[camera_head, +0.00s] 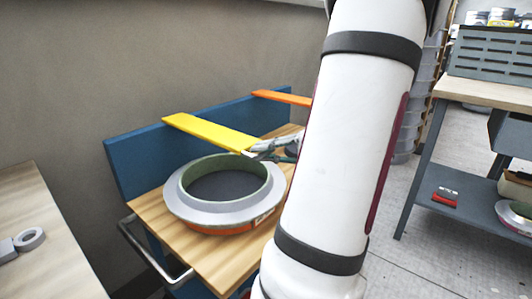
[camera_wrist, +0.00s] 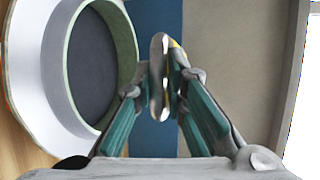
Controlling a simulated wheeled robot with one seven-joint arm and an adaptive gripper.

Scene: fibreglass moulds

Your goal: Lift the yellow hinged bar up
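The yellow hinged bar (camera_head: 212,132) runs from the top of the blue back panel out over the ring-shaped mould, with its near end beside my gripper (camera_head: 257,153). In the wrist view, my gripper (camera_wrist: 167,78) has its fingers close together, with a thin yellow sliver of the bar (camera_wrist: 174,43) showing between and beyond the tips. The fingers look shut on the bar's near end, and hide most of it there. The grey ring mould (camera_head: 222,219) with a green inner rim sits on the wooden bench top below the bar; it also shows in the wrist view (camera_wrist: 52,110).
An orange bar (camera_head: 281,97) extends from the blue panel (camera_head: 139,161) farther right, partly behind my arm. A wooden table (camera_head: 52,255) with grey rings (camera_head: 28,239) stands at left. A grey shelf unit (camera_head: 465,205) is at right. A wall (camera_head: 120,60) rises behind the panel.

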